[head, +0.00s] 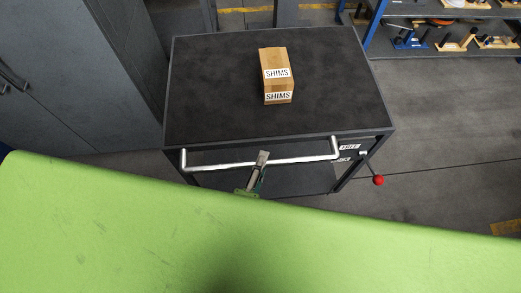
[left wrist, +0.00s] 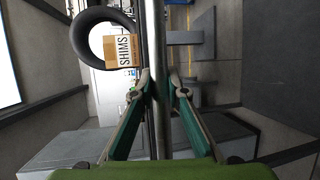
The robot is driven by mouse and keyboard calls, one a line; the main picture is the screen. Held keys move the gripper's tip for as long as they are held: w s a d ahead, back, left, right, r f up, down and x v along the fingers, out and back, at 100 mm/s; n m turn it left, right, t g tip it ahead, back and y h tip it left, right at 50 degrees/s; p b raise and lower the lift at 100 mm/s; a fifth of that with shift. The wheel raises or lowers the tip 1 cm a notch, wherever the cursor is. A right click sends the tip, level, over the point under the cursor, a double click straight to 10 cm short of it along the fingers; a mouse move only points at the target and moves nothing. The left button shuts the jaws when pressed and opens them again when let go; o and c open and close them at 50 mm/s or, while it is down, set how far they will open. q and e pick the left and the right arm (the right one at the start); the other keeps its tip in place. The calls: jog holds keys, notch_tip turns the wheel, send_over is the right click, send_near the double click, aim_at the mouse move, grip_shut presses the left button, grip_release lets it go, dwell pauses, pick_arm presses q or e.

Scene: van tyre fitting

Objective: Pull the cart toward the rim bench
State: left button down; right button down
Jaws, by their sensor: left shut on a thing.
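The cart has a dark flat top (head: 215,85) with a bright metal push handle (head: 215,166) along its near side. My left gripper (head: 261,160) is shut on the handle near its middle. In the left wrist view the handle (left wrist: 155,35) runs upright between the two fingers of the gripper (left wrist: 161,88). A red-knobbed lever (head: 378,180) sticks out at the cart's near right corner, beside a label (head: 349,147) that seems to read FREE. I cannot make out the rim bench for certain. My right gripper is not in view.
A cardboard box marked SHIMS (head: 275,72) stands on the cart top. Grey cabinets (head: 80,75) stand close on the left. Blue shelving (head: 440,48) with small fixtures is at the back right. Open floor (head: 450,140) lies right of the cart. The left wrist view shows a black ring like a tyre (left wrist: 84,28).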

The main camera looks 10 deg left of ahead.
pick_arm(q)
jog(key=shift+s+d+f, duration=0.1)
jog(key=shift+s+d, duration=0.1)
jog(key=shift+s, duration=0.4)
jog(key=c, duration=2)
grip_release()
jog(key=shift+o, duration=0.2)
jog(key=v, duration=1.2)
